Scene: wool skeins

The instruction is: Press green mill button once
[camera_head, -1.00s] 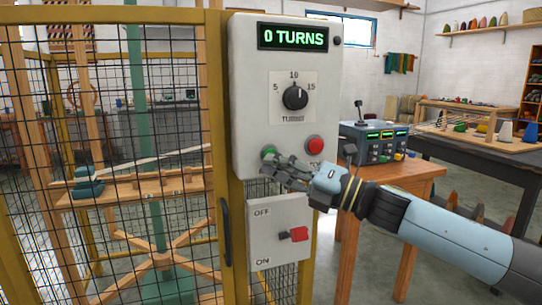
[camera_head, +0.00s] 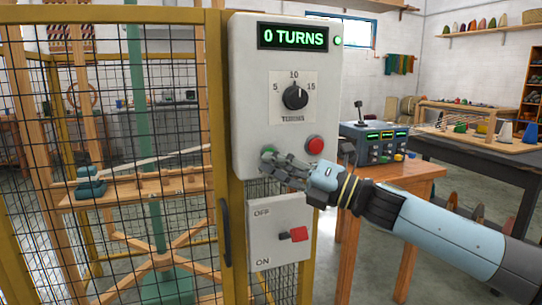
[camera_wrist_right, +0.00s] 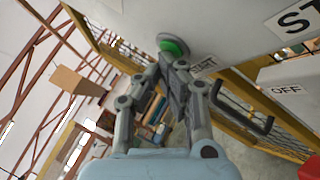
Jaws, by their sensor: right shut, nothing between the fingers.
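The green button (camera_head: 268,151) is at the lower left of the white control panel (camera_head: 255,110). It also shows in the right wrist view (camera_wrist_right: 174,47), beside a partly hidden label. My right gripper (camera_head: 271,163) is shut and empty, with its fingertips at the button and covering part of it. In the right wrist view the fingertips (camera_wrist_right: 168,62) meet the button's lower edge; I cannot tell how far it is pushed in. The display (camera_head: 293,37) reads "0 TURNS". A small lamp (camera_head: 338,41) beside it glows green. My left gripper is not in view.
A red button (camera_head: 315,145) sits right of the green one. The turns dial (camera_head: 295,97) is above. Below is a switch box (camera_head: 262,240) with a red lever (camera_head: 298,234). A wire-mesh cage (camera_head: 150,100) stands left, a wooden table (camera_head: 405,172) right.

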